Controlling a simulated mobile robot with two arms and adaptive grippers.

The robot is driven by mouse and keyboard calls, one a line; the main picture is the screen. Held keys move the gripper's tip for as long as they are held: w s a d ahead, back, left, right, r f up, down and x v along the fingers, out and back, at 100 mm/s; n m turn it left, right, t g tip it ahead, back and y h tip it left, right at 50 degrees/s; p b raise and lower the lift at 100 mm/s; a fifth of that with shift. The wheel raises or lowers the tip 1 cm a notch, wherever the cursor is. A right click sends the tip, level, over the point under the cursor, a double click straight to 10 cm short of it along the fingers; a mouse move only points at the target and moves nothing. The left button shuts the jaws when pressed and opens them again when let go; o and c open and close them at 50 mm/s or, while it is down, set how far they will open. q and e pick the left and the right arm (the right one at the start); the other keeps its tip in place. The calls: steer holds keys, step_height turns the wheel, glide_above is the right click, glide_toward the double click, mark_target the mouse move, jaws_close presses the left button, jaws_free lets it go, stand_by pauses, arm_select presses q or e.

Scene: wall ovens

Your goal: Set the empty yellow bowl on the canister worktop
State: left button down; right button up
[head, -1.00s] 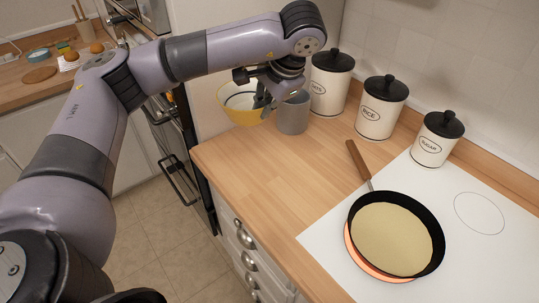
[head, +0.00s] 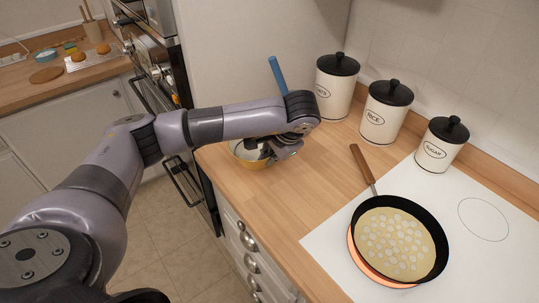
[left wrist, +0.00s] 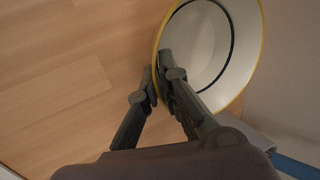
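The yellow bowl (head: 250,161) is at the left end of the wooden canister worktop (head: 290,195), partly hidden by my left arm. Whether its base touches the wood I cannot tell. In the left wrist view the bowl (left wrist: 215,50) has a yellow rim and a white inside with a dark blue line, and it looks empty. My left gripper (head: 268,153) is at the bowl's right side. In the left wrist view the gripper (left wrist: 156,72) has its fingers on either side of the rim, closed on it. My right gripper is not in view.
Oats-style, rice (head: 382,112) and sugar (head: 440,145) canisters stand along the wall. A pan of bubbled batter (head: 399,241) sits on a glowing hob ring. A blue handle (head: 277,73) rises behind my arm. The wood before the canisters is clear.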

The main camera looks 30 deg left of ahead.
arm_select(q)
steer(key=shift+f, duration=0.1)
steer(key=c, duration=1.8)
jaws_free()
steer(key=v, duration=1.2)
